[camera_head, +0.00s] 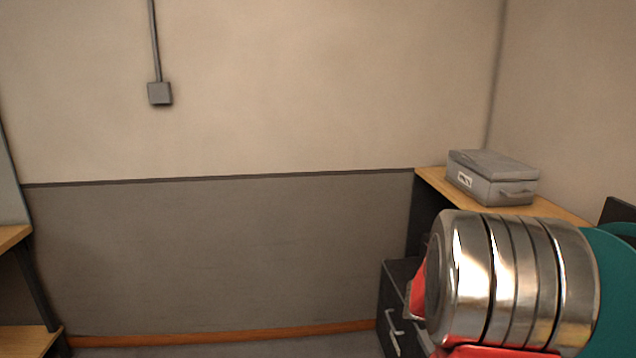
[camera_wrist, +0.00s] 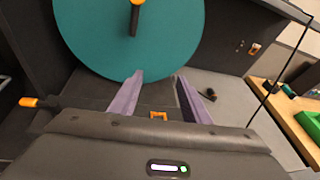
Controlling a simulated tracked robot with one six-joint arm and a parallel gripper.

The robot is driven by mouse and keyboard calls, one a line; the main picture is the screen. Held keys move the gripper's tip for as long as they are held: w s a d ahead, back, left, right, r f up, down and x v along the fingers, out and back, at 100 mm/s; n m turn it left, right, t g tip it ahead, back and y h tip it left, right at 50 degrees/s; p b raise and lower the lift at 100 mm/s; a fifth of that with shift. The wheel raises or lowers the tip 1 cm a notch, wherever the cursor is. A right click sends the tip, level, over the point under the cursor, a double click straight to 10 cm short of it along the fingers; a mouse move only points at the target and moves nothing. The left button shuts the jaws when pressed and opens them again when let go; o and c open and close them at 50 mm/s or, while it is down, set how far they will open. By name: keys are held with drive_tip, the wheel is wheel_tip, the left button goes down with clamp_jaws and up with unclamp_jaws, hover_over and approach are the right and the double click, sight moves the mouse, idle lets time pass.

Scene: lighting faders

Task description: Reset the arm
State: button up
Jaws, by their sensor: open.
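My gripper (camera_wrist: 158,82) shows in the wrist view, its two pale purple fingers standing apart with nothing between them. My arm's shiny metal link fills the lower right of the head view, with red and teal parts of mine around it. The arm is folded close to my body, and the fingers point towards dark and teal surfaces there. I cannot make out the gripper's fingers in the head view.
In the head view a grey lidded box (camera_head: 492,178) sits on a wooden top (camera_head: 433,176) at right. A dark drawer unit (camera_head: 392,310) stands below. Wooden shelving (camera_head: 14,237) is at left. A green object (camera_wrist: 309,124) lies at the wrist view's right.

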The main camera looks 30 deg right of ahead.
drive_tip(key=w+a+f+m+t+y, duration=0.15)
drive_tip(key=a+m+t+y, duration=0.35)
drive_tip(key=a, duration=0.7)
drive_tip(key=w+a+f+m+y, duration=0.1)
drive_tip(key=a+f+m+y, duration=0.2)
drive_tip(key=a+m, duration=0.75)
drive_tip(key=w+a+r+n+t+y, duration=0.1)
drive_tip(key=a+r+t+y, duration=0.1)
drive_tip(key=a, duration=1.1)
drive_tip(key=w+a+r+t+y, duration=0.1)
drive_tip(key=a+r+t, duration=0.4)
drive_tip(key=a, duration=0.8)
wheel_tip(320, 180, up, 2)
drive_tip(key=shift+w+a+r+n+t+y, duration=0.1)
drive_tip(key=shift+w+a+n+t+y, duration=0.2)
drive_tip(key=shift+y, duration=0.5)
drive_tip(key=shift+d, duration=0.15)
drive_tip(key=shift+c, duration=0.4)
drive_tip(key=shift+c, duration=1.1)
